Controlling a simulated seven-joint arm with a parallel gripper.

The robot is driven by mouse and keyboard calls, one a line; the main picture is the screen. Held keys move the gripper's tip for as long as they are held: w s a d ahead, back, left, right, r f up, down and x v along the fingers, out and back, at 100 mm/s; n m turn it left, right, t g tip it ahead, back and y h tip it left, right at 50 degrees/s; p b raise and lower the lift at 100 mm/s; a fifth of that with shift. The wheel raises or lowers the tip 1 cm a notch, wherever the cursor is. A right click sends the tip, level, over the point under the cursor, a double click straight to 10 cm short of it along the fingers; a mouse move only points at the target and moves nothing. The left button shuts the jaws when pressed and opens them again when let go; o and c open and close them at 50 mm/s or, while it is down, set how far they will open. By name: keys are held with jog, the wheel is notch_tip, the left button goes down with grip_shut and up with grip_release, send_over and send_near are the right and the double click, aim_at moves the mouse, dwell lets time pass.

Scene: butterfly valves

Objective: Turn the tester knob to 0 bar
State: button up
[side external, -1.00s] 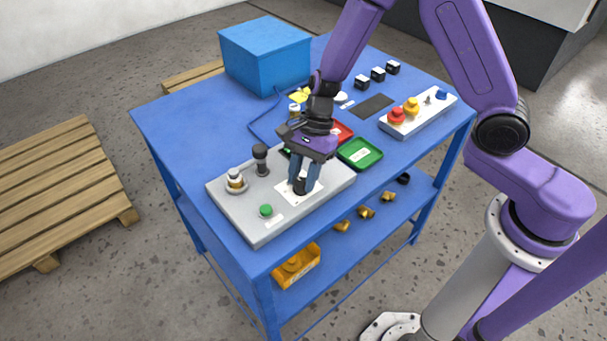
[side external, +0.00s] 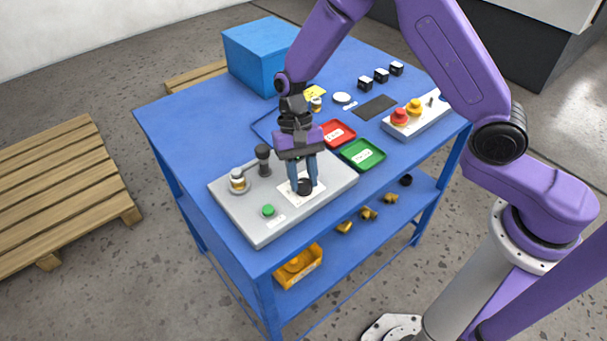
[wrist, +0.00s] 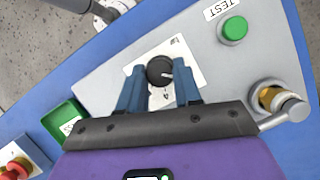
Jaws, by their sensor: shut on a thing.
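The tester (side external: 243,212) is a light grey panel on the blue table. Its black round knob (side external: 304,187) sits on a white dial plate. In the wrist view, my gripper (wrist: 158,80) has one finger on each side of the knob, partly hiding the dial plate (wrist: 182,50).
On the tester are a green TEST button (wrist: 234,29), a brass fitting (side external: 237,180) with a lever, and a dark upright post (side external: 263,160). Green (side external: 362,154) and red (side external: 336,134) trays lie just behind. A blue box (side external: 262,55) stands at the back.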

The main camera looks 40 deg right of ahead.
jog(key=shift+a+n+h, duration=0.1)
jog(key=shift+n+h, duration=0.2)
jog(key=shift+n, duration=0.6)
jog(key=o, duration=1)
jog(key=shift+o, duration=0.2)
jog(key=v, duration=1.7)
jog(key=shift+w, duration=0.2)
jog(key=shift+a+r, duration=0.1)
jog(key=shift+r, duration=0.05)
